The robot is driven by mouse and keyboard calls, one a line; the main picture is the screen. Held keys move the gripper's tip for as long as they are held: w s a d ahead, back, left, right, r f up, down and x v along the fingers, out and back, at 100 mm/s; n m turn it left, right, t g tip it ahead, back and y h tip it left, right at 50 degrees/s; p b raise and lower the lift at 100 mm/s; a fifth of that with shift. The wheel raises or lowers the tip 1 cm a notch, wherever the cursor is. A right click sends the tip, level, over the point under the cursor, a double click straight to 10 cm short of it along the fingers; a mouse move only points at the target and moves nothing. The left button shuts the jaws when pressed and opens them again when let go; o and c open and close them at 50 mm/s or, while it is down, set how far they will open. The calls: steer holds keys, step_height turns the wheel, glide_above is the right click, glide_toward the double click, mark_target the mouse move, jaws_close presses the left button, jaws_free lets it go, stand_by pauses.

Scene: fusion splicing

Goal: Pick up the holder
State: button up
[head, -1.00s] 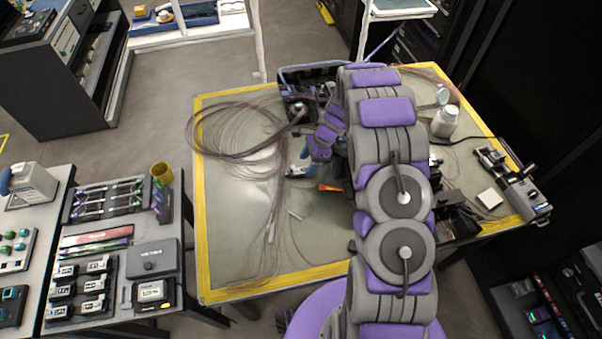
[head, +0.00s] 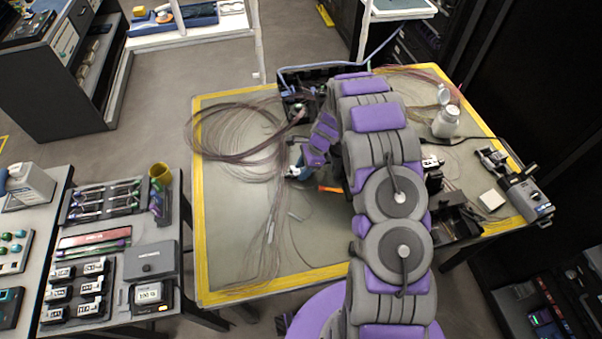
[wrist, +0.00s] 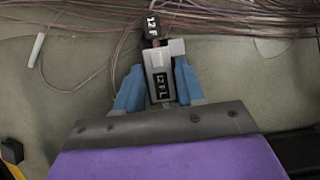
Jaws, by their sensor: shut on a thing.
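The holder (wrist: 160,80) is a small grey and white block with a black label in the wrist view. It sits between the two blue fingers of my gripper (wrist: 158,88), which are shut on its sides. Its far end, with a second black label, points away from my gripper toward the fibre strands. In the head view my gripper (head: 296,172) is small, over the middle of the table, and my arm hides much of the table to its right. Whether the holder touches the table is hard to tell.
Loose brown fibres (head: 235,140) spread over the yellow-edged table (head: 225,270). A white sleeve (wrist: 37,48) lies at left in the wrist view. A white bottle (head: 446,122) and a grey device (head: 525,198) stand at right. A dark box (head: 310,85) is at the back.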

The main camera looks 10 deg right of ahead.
steer(key=c, duration=0.3)
steer(key=shift+r, duration=0.1)
steer(key=shift+r+p, duration=0.65)
steer(key=shift+r, duration=0.95)
steer(key=shift+s+r, duration=0.15)
steer(key=shift+s, duration=0.1)
steer(key=s, duration=0.5)
steer(key=s+r+p, duration=0.1)
steer(key=s, duration=0.4)
steer(key=s+a+p, duration=0.1)
steer(key=s, duration=0.4)
steer(key=shift+s+a+r, duration=0.1)
steer(key=shift+s+r, duration=0.05)
steer(key=shift+s, duration=0.1)
